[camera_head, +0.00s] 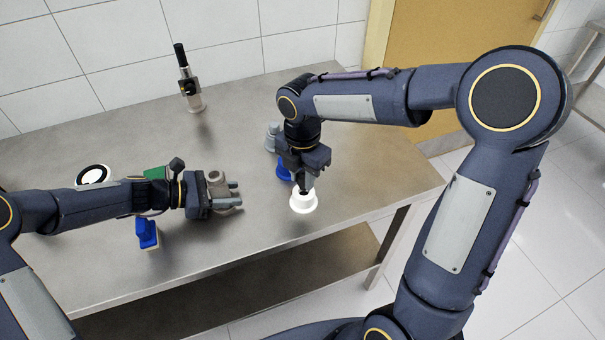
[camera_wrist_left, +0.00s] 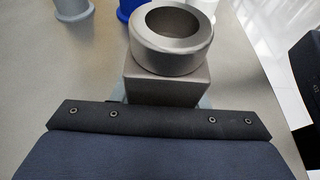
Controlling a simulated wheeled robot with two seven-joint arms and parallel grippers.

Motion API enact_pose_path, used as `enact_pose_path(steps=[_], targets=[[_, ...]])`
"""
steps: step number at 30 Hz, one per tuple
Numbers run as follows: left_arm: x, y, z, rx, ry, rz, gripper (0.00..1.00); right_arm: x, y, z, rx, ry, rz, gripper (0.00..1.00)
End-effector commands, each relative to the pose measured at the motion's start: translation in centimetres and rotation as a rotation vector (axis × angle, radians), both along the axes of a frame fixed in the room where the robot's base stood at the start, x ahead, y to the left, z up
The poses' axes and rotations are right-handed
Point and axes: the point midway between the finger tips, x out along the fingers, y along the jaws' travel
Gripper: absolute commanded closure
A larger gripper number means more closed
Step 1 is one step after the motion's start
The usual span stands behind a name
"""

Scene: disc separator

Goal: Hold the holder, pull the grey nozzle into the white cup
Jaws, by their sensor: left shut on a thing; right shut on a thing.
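My left gripper (camera_head: 236,195) is shut on the holder (camera_head: 216,180), a grey-brown block with a round ring. In the left wrist view the holder (camera_wrist_left: 172,48) stands up beyond the gripper's edge, and its ring looks empty. The white cup (camera_head: 303,204) stands on the table to the right of the holder. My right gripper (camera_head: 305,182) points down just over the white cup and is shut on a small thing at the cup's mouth. That thing is mostly hidden by the fingers; it may be the grey nozzle, but I cannot tell for sure.
A blue cup (camera_head: 284,169) and a grey cup (camera_head: 272,138) stand just behind my right gripper. A blue piece (camera_head: 147,233) lies below my left arm, and a green piece (camera_head: 155,172) lies behind it. A bottle-like tool (camera_head: 188,88) stands near the wall. The table's front right is clear.

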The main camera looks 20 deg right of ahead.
Motion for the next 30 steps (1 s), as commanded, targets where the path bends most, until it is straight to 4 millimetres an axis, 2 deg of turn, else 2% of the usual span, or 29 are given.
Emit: enact_pose_path(steps=[1, 17, 30], targets=[[-0.2, 0.2, -0.7, 0.011, 0.007, 0.000, 1.00, 0.0, 0.0, -0.1, 0.000, 0.000, 0.000, 1.00], [-0.2, 0.2, -0.7, 0.011, 0.007, 0.000, 1.00, 0.1, 0.0, -0.1, 0.000, 0.000, 0.000, 1.00], [-0.2, 0.2, -0.7, 0.011, 0.006, 0.000, 1.00, 0.1, 0.0, -1.1, 0.000, 0.000, 0.000, 1.00]])
